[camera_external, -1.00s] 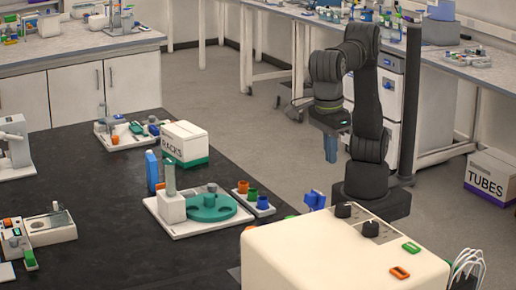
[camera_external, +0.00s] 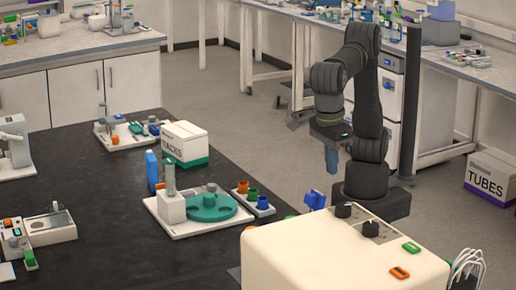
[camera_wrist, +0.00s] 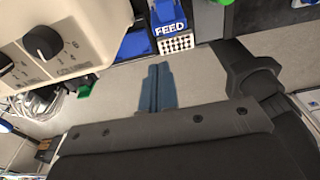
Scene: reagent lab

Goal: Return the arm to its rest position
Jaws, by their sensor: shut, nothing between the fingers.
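My gripper (camera_external: 331,160) hangs from the folded arm beyond the right edge of the black bench, pointing down, with its blue fingers together. In the wrist view the two blue fingers (camera_wrist: 156,88) lie side by side, shut and empty, over the grey floor. My arm stands upright over its base, behind the cream machine. No object is in or touching the fingers.
A cream machine with black knobs (camera_external: 300,258) stands in front of my base. A blue FEED holder (camera_wrist: 172,30) is near the fingers. A teal carousel (camera_external: 226,212), coloured cups (camera_external: 263,203) and a RACKS box (camera_external: 188,158) are on the black bench (camera_external: 110,240).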

